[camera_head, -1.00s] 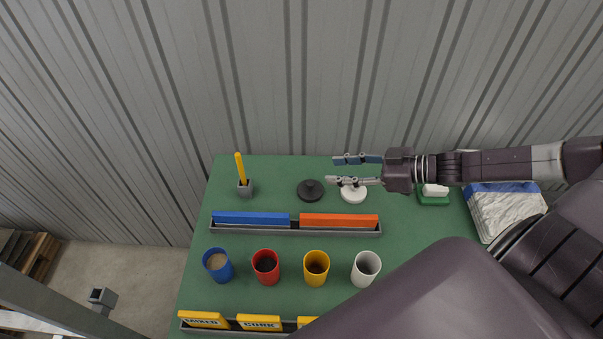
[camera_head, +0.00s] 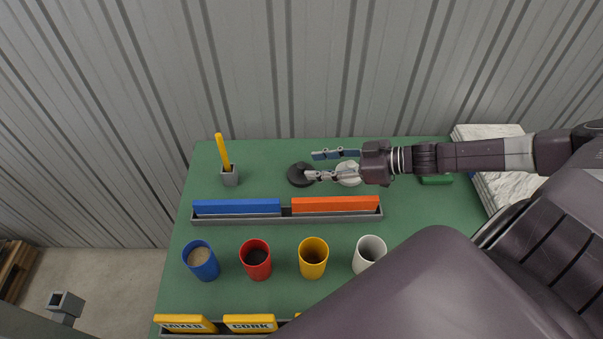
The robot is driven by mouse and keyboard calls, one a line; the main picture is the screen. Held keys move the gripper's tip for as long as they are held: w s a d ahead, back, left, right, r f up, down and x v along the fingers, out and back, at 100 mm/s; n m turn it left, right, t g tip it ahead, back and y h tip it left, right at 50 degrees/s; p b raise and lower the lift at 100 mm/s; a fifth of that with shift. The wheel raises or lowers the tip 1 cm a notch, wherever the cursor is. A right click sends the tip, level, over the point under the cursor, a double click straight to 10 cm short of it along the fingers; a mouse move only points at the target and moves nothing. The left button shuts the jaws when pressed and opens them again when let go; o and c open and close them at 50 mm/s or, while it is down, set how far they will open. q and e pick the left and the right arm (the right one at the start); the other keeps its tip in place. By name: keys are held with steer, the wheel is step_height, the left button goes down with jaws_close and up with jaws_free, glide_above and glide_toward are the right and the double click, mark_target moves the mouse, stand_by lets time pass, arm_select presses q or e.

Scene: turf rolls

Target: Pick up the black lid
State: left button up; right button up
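The black lid (camera_head: 299,175) is a round dark disc with a small knob, lying flat on the green table (camera_head: 265,163) behind the blue and orange bars. My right gripper (camera_head: 310,165) comes in from the right with its two fingers apart and nothing between them. Its nearer fingertip overlaps the lid's right edge in the picture; I cannot tell whether it touches. A white lid (camera_head: 350,179) lies just right of the black one, partly hidden under the fingers. My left gripper is not in view.
A blue bar (camera_head: 237,207) and an orange bar (camera_head: 335,204) stand in a grey rack in front of the lids. Blue, red, yellow and white cups stand nearer. A grey holder (camera_head: 229,177) with a yellow stick stands left. A corrugated wall rises behind.

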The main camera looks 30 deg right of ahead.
mark_target(301, 164)
steer(key=shift+d+f+p+x, duration=0.15)
steer(key=shift+p+x, duration=0.15)
steer(key=shift+x, duration=1.15)
steer(key=shift+d+f+p+x, duration=0.15)
steer(key=shift+p+x, duration=0.1)
steer(key=shift+x, duration=1.2)
steer(key=shift+r, duration=0.1)
jaws_close()
